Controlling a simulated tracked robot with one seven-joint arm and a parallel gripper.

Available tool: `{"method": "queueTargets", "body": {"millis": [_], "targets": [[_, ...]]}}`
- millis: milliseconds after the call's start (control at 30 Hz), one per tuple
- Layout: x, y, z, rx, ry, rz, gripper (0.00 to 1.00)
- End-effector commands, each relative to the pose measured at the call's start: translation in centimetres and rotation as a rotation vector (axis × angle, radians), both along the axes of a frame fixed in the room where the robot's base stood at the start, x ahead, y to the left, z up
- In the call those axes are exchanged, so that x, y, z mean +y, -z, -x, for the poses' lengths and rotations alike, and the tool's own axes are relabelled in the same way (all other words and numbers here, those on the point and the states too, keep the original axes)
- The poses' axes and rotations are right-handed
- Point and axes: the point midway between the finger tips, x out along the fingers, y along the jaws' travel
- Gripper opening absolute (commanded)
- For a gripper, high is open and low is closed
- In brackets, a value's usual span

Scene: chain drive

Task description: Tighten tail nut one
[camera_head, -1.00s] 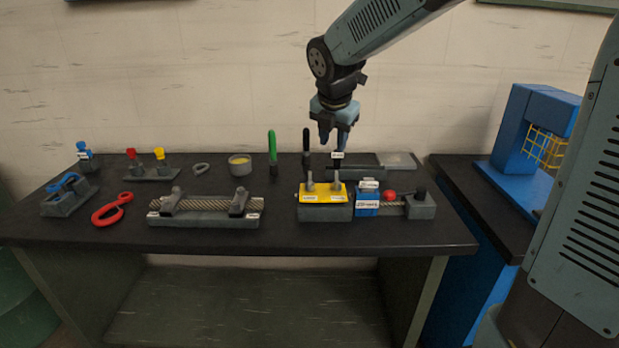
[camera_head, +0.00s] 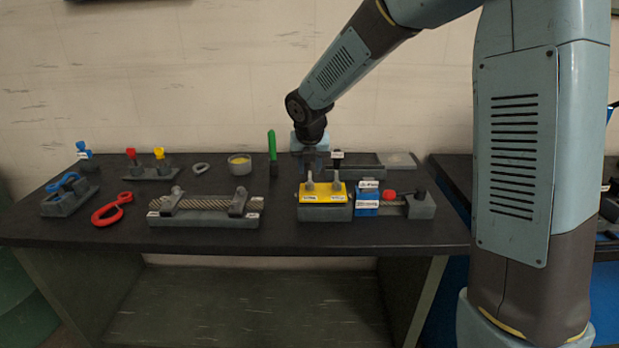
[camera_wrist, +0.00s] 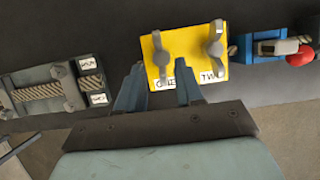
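A yellow plate (camera_head: 322,188) sits on a grey block and carries two grey upright nuts. Tail nut one (camera_head: 309,180) is the left one; its label in the wrist view is partly covered by a finger. The right nut (camera_head: 335,181) has a label starting "TW". In the wrist view, nut one (camera_wrist: 161,48) lies beyond and between my fingertips, not touching them. My gripper (camera_wrist: 160,66) is open with nothing seen between its fingers. In the head view my gripper (camera_head: 309,162) is behind and above the plate, its fingers hard to make out.
A blue block (camera_head: 367,198) with a red knob (camera_head: 389,194) stands close right of the plate. A rope fixture (camera_head: 205,215) is to the left. A green upright handle (camera_head: 272,146) stands behind. The bench front is clear.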

Motion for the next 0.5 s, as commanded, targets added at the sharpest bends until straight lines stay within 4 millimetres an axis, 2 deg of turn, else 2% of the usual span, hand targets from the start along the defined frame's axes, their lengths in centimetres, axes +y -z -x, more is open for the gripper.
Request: {"method": "queueTargets", "body": {"millis": [33, 200, 500], "targets": [[0.0, 0.9, -0.3, 0.003, -0.001, 0.002, 0.36], [0.0, 3.1, -1.2, 0.002, -0.001, 0.001, 0.36], [0.0, 4.9, -2.0, 0.0, -0.001, 0.0, 0.36]]}}
